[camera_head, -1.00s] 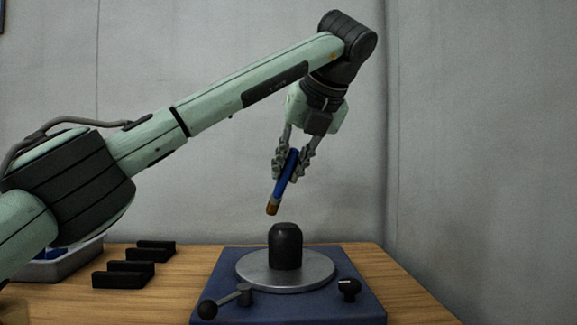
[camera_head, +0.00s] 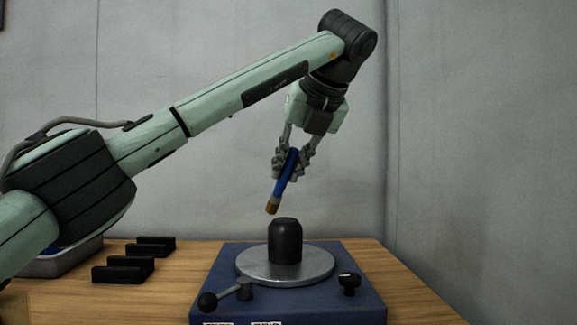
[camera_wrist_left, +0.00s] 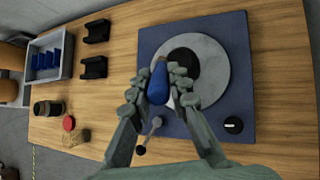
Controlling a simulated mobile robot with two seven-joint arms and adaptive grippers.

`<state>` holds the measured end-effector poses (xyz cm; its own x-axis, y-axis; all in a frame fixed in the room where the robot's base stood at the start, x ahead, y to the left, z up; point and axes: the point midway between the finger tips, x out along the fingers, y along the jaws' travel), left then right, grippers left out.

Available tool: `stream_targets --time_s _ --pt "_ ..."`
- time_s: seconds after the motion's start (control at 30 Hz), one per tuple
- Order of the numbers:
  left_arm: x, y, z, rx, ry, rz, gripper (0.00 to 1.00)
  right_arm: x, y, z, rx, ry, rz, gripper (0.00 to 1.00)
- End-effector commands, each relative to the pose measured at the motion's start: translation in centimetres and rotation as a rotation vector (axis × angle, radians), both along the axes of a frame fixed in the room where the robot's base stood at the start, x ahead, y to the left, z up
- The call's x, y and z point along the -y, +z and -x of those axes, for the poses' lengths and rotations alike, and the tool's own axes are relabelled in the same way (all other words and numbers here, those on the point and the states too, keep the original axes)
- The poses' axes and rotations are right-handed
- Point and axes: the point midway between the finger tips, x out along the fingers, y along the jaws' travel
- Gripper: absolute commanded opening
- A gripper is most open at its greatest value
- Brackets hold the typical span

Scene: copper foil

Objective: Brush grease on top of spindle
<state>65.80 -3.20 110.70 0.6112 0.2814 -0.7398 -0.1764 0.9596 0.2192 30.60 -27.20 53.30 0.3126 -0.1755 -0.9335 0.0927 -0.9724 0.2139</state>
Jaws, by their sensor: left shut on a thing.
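My left gripper (camera_head: 293,160) is shut on the blue handle of a brush (camera_head: 287,178). The brush hangs tilted, its brown tip down and to the left, close above the black spindle (camera_head: 285,242) with a small gap in the head view. The spindle stands upright on a round metal disc (camera_head: 255,269) on a blue base (camera_head: 225,270). In the left wrist view, the blue handle (camera_wrist_left: 158,82) is between the fingers and the spindle (camera_wrist_left: 186,62) is partly hidden behind them. My right gripper is not in view.
The base carries a lever with a black ball (camera_head: 207,301) and a black knob (camera_head: 349,283). Black holders (camera_head: 123,271) and a grey tray (camera_wrist_left: 34,70) with blue things stand to the left. A red-topped item (camera_wrist_left: 69,123) is near the table edge. Bare wood lies right of the base.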

Motion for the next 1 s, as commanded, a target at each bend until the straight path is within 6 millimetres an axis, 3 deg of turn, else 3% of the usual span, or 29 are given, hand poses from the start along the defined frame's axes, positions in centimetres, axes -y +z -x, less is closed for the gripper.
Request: stream_targets --time_s 0.63,1.0 --pt "0.0 -1.4 0.0 0.000 0.000 0.000 0.00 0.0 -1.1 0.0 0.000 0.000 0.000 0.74" --pt "1.7 -0.8 0.0 -0.002 0.000 0.000 0.00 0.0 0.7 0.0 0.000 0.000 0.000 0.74"
